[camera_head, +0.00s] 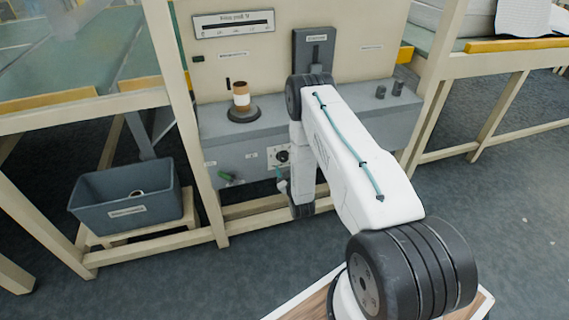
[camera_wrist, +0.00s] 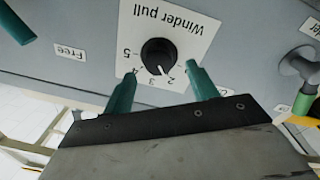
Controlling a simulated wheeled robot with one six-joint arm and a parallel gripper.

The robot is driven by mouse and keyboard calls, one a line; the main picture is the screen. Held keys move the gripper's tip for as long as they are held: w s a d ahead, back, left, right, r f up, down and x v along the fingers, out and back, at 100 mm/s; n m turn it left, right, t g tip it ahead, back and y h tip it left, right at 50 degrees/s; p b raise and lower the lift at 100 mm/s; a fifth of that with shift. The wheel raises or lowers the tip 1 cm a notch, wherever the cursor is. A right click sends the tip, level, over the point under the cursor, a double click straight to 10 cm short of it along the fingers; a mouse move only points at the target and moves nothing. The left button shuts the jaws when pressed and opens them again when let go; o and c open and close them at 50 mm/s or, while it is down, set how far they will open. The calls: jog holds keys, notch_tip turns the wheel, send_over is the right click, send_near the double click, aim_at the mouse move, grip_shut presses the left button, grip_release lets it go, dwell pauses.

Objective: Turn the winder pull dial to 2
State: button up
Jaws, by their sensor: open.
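The winder pull dial (camera_wrist: 158,57) is a round black knob with a white pointer line on a white plate in the wrist view. The plate shows upside down, and the pointer line aims close to the 2. In the head view the dial (camera_head: 282,156) sits on the grey front of the machine. My gripper (camera_wrist: 162,71) is open, with one green finger on each side of the knob's lower part and gaps between fingers and knob. The left finger is near the 4, the right one beside the 2. My arm covers part of the panel in the head view.
A green handle (camera_wrist: 14,24) near the "Free" label is at the wrist view's left. A grey fitting (camera_wrist: 298,63) stands out at its right. A spool (camera_head: 241,97) stands on the machine's ledge. A grey bin (camera_head: 128,194) rests on a low stand to the left.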

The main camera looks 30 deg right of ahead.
jog(key=v, duration=0.5)
jog(key=shift+w, duration=0.1)
dwell(0.3)
jog(key=s+a+f+m+g+y, duration=0.25)
jog(key=s+f+g, duration=0.25)
jog(key=f+g, duration=0.4)
jog(key=s+a+r+g+y, duration=0.1)
jog(key=s+a+r+g, duration=0.25)
jog(key=r, duration=0.65)
jog(key=s+a+r+g+y, duration=0.1)
jog(key=s+a+r+g, duration=0.2)
jog(key=r, duration=0.8)
jog(key=s+a+r+g+y, duration=0.1)
jog(key=s+a+r+g, duration=0.3)
jog(key=r, duration=0.6)
jog(key=s+a+r+t, duration=0.1)
jog(key=s+a+r, duration=0.2)
jog(key=s+r, duration=0.8)
jog(key=s+a+r+t, duration=0.2)
jog(key=s+a+r, duration=0.1)
jog(key=s+r, duration=0.8)
jog(key=shift+a+r, duration=0.2)
jog(key=shift+r, duration=1.6)
